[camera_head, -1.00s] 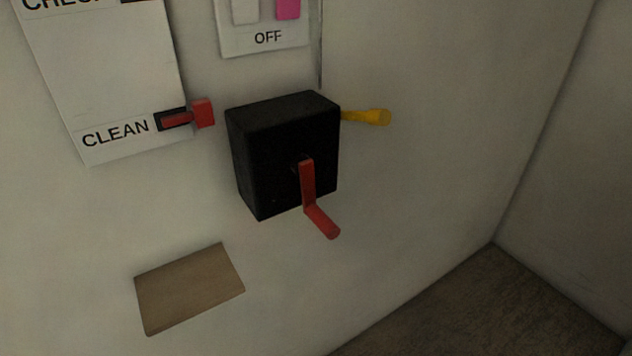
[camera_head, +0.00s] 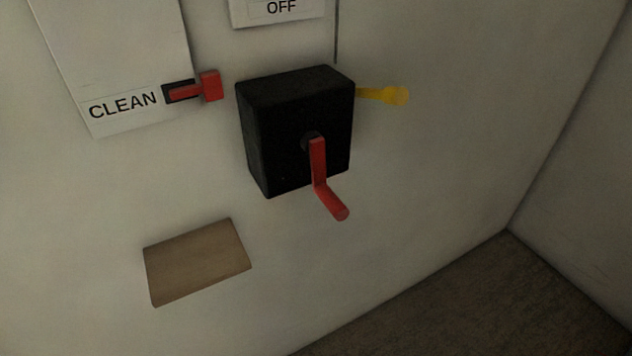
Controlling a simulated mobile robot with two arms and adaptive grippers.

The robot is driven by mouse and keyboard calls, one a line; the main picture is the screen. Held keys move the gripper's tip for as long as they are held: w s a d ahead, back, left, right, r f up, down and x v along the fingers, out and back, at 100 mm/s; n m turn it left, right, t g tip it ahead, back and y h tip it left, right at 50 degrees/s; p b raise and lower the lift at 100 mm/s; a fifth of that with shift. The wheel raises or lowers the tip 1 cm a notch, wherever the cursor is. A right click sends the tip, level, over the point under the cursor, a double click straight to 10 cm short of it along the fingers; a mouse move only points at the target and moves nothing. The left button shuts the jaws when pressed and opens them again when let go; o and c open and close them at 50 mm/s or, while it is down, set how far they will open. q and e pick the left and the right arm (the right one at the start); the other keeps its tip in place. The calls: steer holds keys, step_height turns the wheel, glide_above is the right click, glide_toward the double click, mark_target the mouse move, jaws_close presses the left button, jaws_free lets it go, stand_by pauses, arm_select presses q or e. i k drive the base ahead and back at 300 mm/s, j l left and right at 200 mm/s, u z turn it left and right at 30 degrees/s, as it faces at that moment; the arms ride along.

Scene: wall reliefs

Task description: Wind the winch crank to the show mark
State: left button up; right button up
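The winch is a black box (camera_head: 285,150) fixed to the pale wall, near the middle of the head view. Its red crank (camera_head: 319,165) sits on the front face, with the arm hanging down and the handle sticking out toward me at the lower end. A yellow lever or peg (camera_head: 385,95) sticks out to the right from behind the box. I cannot make out a show mark in this view. Neither of my grippers is in view.
A white panel marked CLEAN (camera_head: 118,60) with a red slider handle (camera_head: 209,87) is left of the box. A panel marked OFF (camera_head: 280,10) is above. A brown plate (camera_head: 197,262) is on the wall below left. A side wall (camera_head: 590,160) stands at right.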

mark_target(313, 144)
steer(key=i+l+u, duration=0.2)
steer(key=l+u, duration=0.15)
steer(key=i+l+u, duration=0.1)
steer(key=l+u, duration=0.65)
steer(key=l, duration=0.15)
steer(key=i, duration=0.05)
